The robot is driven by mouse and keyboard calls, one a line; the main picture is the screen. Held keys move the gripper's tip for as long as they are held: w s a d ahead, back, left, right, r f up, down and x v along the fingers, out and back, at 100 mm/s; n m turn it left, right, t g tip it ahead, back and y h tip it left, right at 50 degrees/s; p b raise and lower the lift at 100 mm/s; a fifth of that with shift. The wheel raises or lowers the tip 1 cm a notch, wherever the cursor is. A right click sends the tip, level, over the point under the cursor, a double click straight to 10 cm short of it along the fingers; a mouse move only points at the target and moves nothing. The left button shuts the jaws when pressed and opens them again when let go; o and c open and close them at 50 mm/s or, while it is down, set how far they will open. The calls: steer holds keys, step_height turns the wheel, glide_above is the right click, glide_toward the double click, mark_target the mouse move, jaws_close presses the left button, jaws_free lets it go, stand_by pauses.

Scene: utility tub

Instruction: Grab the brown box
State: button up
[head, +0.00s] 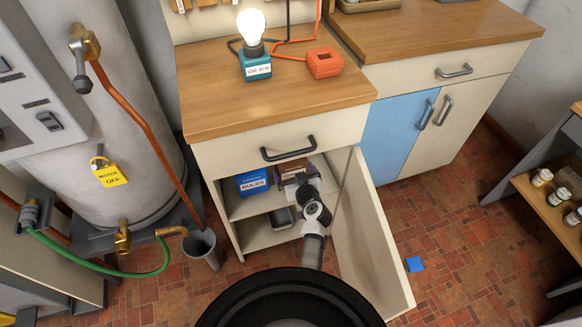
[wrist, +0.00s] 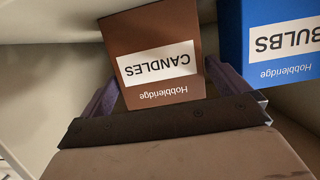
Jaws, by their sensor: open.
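The brown box (wrist: 155,40), labelled "CANDLES", stands inside the open cabinet and appears upside down in the wrist view. In the head view only its upper part (head: 291,168) shows behind my gripper (head: 293,180). In the wrist view my gripper (wrist: 162,82) is open, with one purple-grey finger on each side of the box's lower part in the picture. The box sits between the fingers. Whether either finger touches it, I cannot tell.
A blue "BULBS" box (head: 252,182) stands close to the left of the brown box on the upper shelf. A grey tray (head: 281,218) is on the shelf below. The open cabinet door (head: 368,240) stands right of my arm.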

steer(key=x, duration=0.4)
steer(key=c, duration=0.8)
steer(key=shift+w, duration=0.1)
